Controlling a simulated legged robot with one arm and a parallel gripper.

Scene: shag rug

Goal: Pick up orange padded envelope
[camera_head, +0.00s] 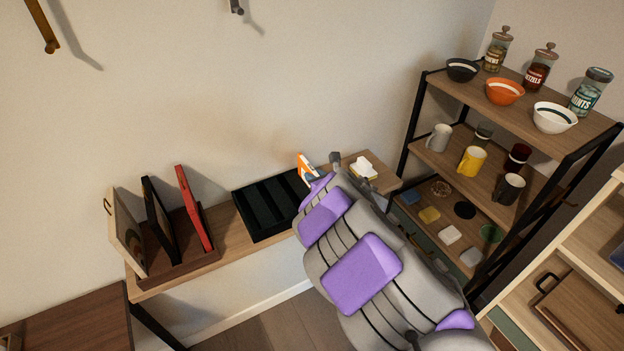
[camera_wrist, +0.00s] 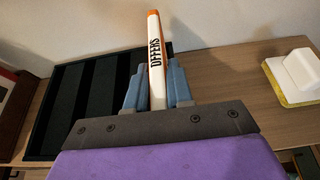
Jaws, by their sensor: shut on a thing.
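The orange padded envelope (camera_wrist: 156,62) stands on edge between the two blue-grey fingers of my gripper (camera_wrist: 157,88) in the wrist view. It shows a white side with the word "OFFERS" and an orange edge. My gripper is shut on it. In the head view, the envelope (camera_head: 305,168) shows as a small orange and white piece beyond my arm, beside the right end of the black tray. My arm hides its lower part and most of the gripper there. I cannot tell whether the envelope touches the table.
A black slotted tray (camera_head: 262,207) sits on the narrow wooden table (camera_head: 230,243). A wooden rack (camera_head: 182,263) with upright boards stands at left. A shelf with bowls, jars and mugs (camera_head: 472,160) stands further right. The wall is close behind.

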